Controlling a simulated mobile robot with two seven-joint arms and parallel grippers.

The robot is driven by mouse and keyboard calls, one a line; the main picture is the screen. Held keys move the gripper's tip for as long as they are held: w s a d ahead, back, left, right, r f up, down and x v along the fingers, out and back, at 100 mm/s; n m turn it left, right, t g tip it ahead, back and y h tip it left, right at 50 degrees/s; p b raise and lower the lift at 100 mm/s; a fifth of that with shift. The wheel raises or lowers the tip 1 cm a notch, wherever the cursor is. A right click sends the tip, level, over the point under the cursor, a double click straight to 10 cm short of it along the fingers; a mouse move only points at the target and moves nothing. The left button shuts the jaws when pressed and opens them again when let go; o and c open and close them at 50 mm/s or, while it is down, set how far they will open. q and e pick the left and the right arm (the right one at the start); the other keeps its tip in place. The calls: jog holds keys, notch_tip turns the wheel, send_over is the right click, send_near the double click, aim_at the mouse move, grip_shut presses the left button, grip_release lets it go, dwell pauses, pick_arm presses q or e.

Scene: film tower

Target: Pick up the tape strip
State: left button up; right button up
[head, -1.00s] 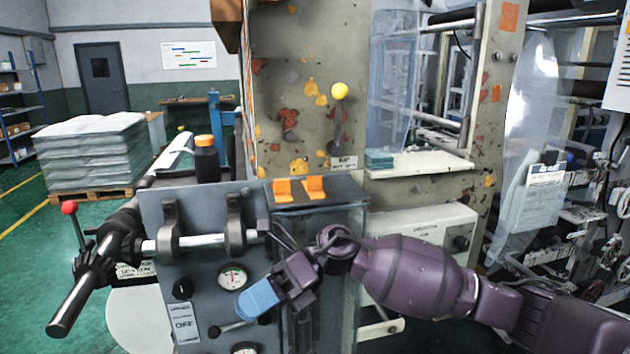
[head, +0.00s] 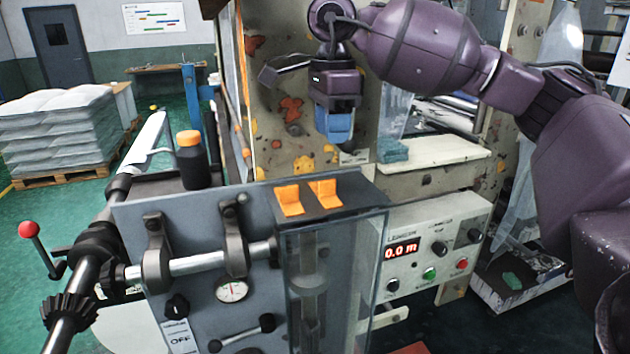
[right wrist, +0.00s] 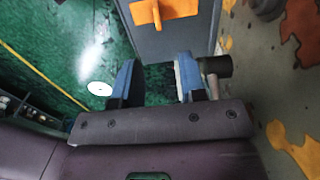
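Two bent orange pieces, a left one (head: 289,200) and a right one (head: 325,193), sit on the dark top of the grey machine cabinet in the head view. They look like tape strips; I cannot tell which one is meant. Orange also shows at the top of the right wrist view (right wrist: 165,12), beyond the fingertips. My right gripper (head: 334,125) points down above and behind the orange pieces, before the paint-stained panel. In the right wrist view my right gripper (right wrist: 157,75) has its blue fingers apart with nothing between them. My left gripper is not in view.
A black bottle with an orange cap (head: 190,160) stands left of the orange pieces. The stained panel (head: 270,95) is close behind my right gripper. A control box (head: 430,245) reading 0.0 m and a pale shelf (head: 435,160) are to the right.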

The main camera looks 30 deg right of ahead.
aim_at(330, 180)
jog(key=f, duration=0.3)
jog(key=shift+s+f, duration=0.2)
jog(key=shift+f, duration=0.6)
jog(key=shift+f+p, duration=0.35)
jog(key=shift+f, duration=0.45)
notch_tip(330, 180, down, 3)
jog(key=shift+w+f+p, duration=0.15)
jog(key=shift+p, duration=0.2)
jog(key=shift+f, duration=0.35)
jog(key=shift+a+f, duration=0.1)
jog(key=shift+f, duration=0.05)
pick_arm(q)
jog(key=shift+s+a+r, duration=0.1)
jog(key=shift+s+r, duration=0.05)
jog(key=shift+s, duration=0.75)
pick_arm(e)
grip_shut()
